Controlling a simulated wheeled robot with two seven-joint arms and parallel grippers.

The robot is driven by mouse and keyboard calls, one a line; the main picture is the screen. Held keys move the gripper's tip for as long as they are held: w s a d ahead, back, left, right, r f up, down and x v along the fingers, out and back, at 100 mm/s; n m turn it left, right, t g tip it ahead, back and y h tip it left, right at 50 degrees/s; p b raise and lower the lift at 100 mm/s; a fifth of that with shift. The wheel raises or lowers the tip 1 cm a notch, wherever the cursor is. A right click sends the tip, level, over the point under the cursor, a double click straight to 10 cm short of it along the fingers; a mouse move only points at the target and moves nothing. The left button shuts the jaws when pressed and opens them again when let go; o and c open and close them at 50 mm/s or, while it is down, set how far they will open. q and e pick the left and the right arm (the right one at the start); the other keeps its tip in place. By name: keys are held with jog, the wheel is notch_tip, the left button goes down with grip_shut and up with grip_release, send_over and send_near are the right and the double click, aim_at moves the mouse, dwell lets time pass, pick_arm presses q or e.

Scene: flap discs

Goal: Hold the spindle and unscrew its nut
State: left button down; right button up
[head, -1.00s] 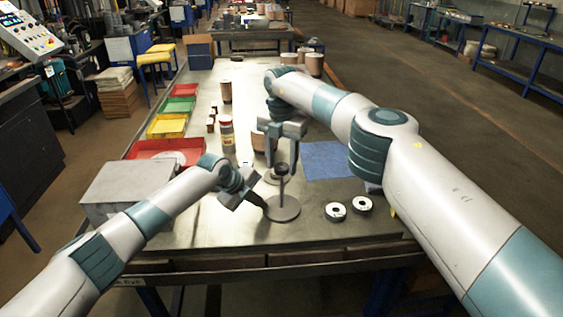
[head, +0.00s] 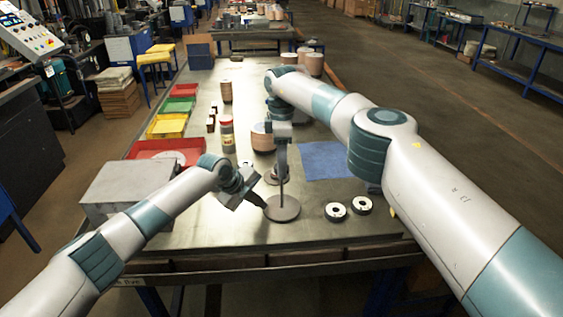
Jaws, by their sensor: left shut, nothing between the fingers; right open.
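The spindle stands upright on the table, a thin post (head: 282,186) on a round grey base (head: 283,212). My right gripper (head: 282,165) points down from above at the top of the post, seen edge-on. It is open, and its near finger covers the spot where the nut sits, so I cannot see the nut. My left gripper (head: 264,204) is shut and empty, its tips at the left edge of the base. Whether they touch the base I cannot tell.
Two flap discs (head: 335,211) lie right of the spindle. A blue cloth (head: 326,160) lies behind them. A grey box (head: 118,186) stands at the left, with red, yellow and green trays (head: 166,127) beyond. A spray can (head: 227,135) and brown disc stacks stand behind.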

jog(key=m, duration=0.8)
jog(key=shift+m, duration=0.4)
jog(key=c, duration=0.8)
jog(key=shift+o, duration=0.2)
